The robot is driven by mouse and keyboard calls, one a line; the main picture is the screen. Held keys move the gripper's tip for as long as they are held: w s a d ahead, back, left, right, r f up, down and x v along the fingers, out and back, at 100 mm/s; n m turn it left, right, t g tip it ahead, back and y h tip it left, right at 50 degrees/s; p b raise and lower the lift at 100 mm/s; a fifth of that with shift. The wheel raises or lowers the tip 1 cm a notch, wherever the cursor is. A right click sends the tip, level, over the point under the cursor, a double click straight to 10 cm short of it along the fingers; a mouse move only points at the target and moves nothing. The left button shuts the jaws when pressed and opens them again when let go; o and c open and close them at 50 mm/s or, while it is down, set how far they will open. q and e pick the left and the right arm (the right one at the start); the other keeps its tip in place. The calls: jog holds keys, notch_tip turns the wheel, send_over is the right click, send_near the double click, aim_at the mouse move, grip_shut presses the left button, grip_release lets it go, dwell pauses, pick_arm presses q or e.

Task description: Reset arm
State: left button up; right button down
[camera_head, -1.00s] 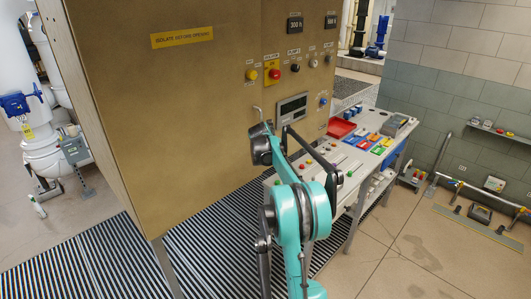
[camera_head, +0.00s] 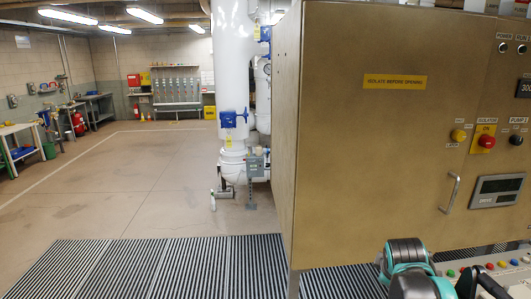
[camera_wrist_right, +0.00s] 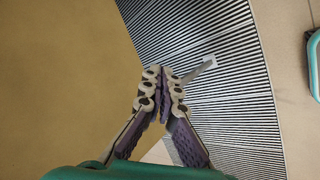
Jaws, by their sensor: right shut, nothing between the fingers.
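My right arm shows in the head view at the bottom right, teal and dark grey, in front of the brown control cabinet (camera_head: 370,150). Its fingers are not clearly seen there. In the right wrist view my right gripper (camera_wrist_right: 162,80) has its purple-padded fingers together, with nothing between them. The brown cabinet face fills the left of that view. A short pale bar (camera_wrist_right: 201,68) lies just beyond the fingertips, apparently apart from them; I cannot tell whether it is the cabinet handle (camera_head: 452,193). My left gripper is not in view.
Striped floor matting (camera_head: 150,268) runs below the cabinet. White pipes with a blue valve (camera_head: 229,119) stand left of the cabinet. A console edge with buttons (camera_head: 500,266) is at the lower right, close to my arm. The floor at left (camera_head: 110,200) is open.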

jog(key=s+a+f+m+y+b, duration=0.3)
jog(key=s+a+f+m, duration=0.7)
jog(key=s+a+f, duration=0.4)
jog(key=s+a+b, duration=0.1)
jog(key=s+a, duration=0.1)
jog(key=s, duration=0.1)
jog(key=shift+s+a+f+t+y, duration=0.2)
jog(key=shift+s+f+t+y, duration=0.1)
jog(key=shift+s, duration=0.05)
